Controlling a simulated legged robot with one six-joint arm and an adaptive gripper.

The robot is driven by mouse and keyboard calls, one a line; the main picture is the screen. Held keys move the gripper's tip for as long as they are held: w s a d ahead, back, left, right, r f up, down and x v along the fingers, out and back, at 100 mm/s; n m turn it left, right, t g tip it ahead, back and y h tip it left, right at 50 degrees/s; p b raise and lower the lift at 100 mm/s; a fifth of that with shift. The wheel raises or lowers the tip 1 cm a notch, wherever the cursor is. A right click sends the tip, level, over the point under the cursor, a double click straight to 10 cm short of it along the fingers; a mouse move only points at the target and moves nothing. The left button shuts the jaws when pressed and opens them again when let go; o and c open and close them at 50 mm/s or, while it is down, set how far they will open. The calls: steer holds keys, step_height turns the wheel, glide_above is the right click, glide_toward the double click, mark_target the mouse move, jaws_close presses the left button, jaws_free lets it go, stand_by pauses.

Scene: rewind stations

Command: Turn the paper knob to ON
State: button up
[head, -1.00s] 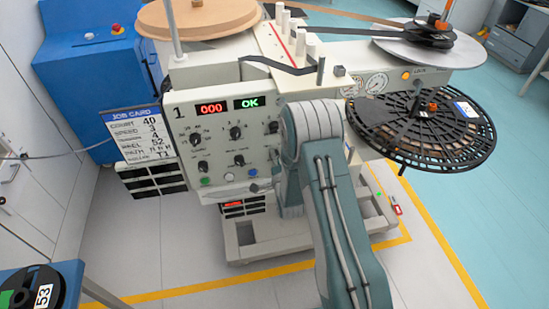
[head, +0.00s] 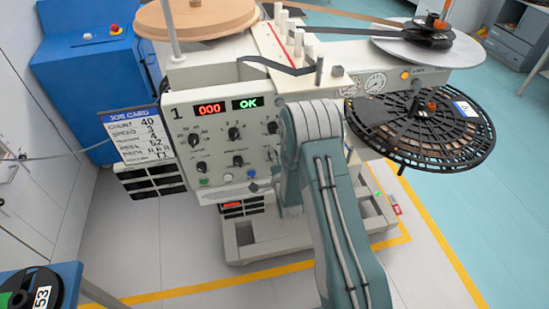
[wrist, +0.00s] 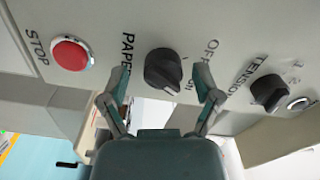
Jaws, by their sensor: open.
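The black paper knob (wrist: 163,70) sits on the beige panel in the wrist view, beside the printed word PAPER. OFF is printed to its upper right and ON to its lower right. A short dark line shows on the panel by its right side; I cannot tell for sure which mark the knob points to. My gripper (wrist: 162,76) is open, with one teal fingertip to the left of the knob and one to the right. I see no clear contact between the fingers and the knob. In the head view my arm hides the paper knob and most of the gripper.
A red STOP button (wrist: 71,54) lies left of the knob and a black tension knob (wrist: 269,92) lies right. In the head view, the control panel (head: 215,187) reads 000 and OK. A black reel (head: 440,140) sticks out at the right.

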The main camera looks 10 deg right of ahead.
steer(key=s, duration=1.2)
step_height(320, 180, up, 16)
steer(key=n+g, duration=0.6)
steer(key=n, duration=0.1)
steer(key=s+r+n+g, duration=0.3)
steer(key=s+r, duration=0.3)
steer(key=s, duration=0.6)
steer(key=s+r+n+g, duration=0.3)
steer(key=s+r, duration=0.3)
steer(key=s, duration=0.6)
steer(key=shift+a+n, duration=0.15)
steer(key=shift+n, duration=0.75)
